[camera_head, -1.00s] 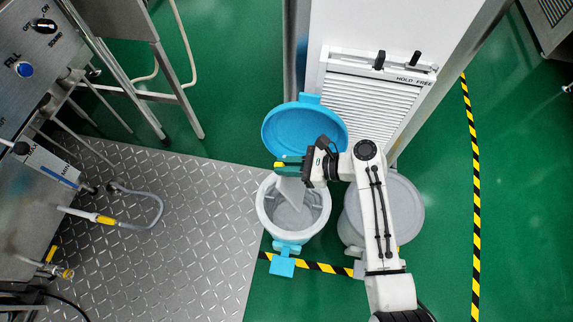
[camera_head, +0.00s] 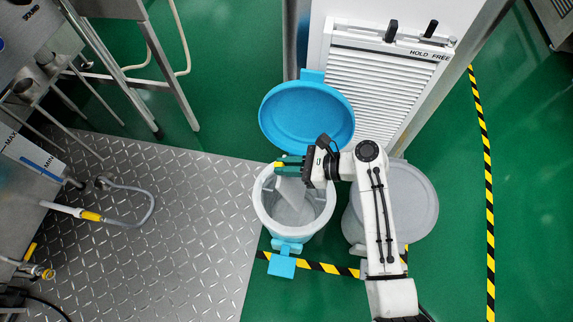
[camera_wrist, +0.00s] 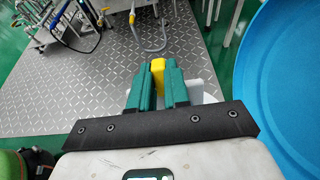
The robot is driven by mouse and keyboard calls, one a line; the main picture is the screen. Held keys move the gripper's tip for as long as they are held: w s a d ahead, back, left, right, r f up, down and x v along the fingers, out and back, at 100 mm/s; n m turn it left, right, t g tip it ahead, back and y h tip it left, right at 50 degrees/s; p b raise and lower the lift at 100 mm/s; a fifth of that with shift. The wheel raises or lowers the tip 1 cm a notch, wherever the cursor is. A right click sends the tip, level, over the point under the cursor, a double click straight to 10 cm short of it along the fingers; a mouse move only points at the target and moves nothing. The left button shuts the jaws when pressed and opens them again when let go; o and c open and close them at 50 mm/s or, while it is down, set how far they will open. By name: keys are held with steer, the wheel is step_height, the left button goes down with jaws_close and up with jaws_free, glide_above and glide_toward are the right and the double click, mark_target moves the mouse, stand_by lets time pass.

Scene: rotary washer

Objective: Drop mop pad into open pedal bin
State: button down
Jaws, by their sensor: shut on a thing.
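The pedal bin (camera_head: 262,212) is white with a blue pedal (camera_head: 281,267) at its front. Its round blue lid (camera_head: 307,118) stands open at the back and also fills the right of the wrist view (camera_wrist: 285,85). My gripper (camera_head: 280,166) is over the back part of the bin opening, shut on the mop pad (camera_head: 291,190). The pale pad hangs down over the opening; I cannot tell how far it reaches inside. In the wrist view my green fingers (camera_wrist: 158,82) close on a yellow part, with white pad edges showing beside them (camera_wrist: 207,98).
A second round bin with a grey lid (camera_head: 415,205) stands right of the open one, partly under my arm. A white louvred panel (camera_head: 375,85) stands behind. Metal plate flooring (camera_head: 185,220) and steel machinery with a hose (camera_head: 120,220) lie left.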

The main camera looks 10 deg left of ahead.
steer(key=shift+f, duration=0.1)
steer(key=c, duration=1)
jaws_free()
steer(key=p+v, duration=0.3)
steer(key=v, duration=0.7)
steer(key=shift+d, duration=0.4)
steer(key=shift+s, duration=0.1)
